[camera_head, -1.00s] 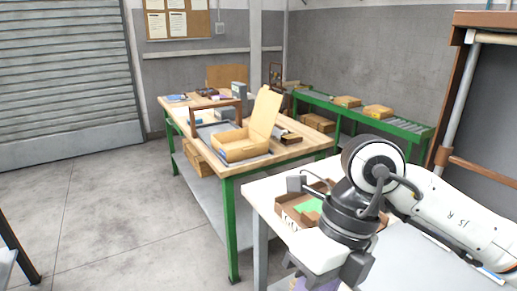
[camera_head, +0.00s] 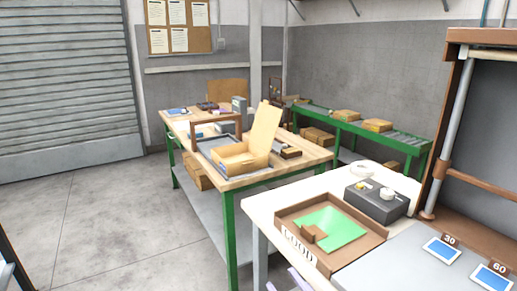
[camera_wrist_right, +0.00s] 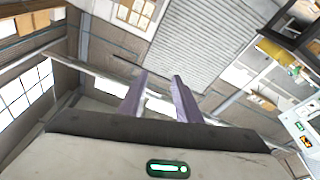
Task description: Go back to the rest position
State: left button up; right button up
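My right gripper (camera_head: 285,284) shows only by its lavender fingertips at the bottom edge of the head view, beside the front of the white table. In the right wrist view its two fingers (camera_wrist_right: 158,98) stand apart with nothing between them. My left gripper is not in view. I cannot tell from here whether the block is the brush.
A green-legged bench (camera_head: 230,230) with an open carton (camera_head: 237,161) stands behind. Floor at left is clear.

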jog(key=s+d+f+m+g+h, duration=0.2)
jog(key=s+d+f+m+h, duration=0.15)
jog(key=f, duration=0.55)
jog(key=s+d+f+m+g+h, duration=0.2)
jog(key=s+d+f+h, duration=0.15)
jog(key=f, duration=0.65)
jog(key=s+d+f+m+g+h, duration=0.1)
jog(key=s+d+f+g, duration=0.3)
jog(key=s+f, duration=0.7)
jog(key=shift+s+f+m+g, duration=0.15)
jog(key=shift+s+m+g, duration=0.15)
jog(key=shift+m+g, duration=0.35)
jog(key=shift+d, duration=0.1)
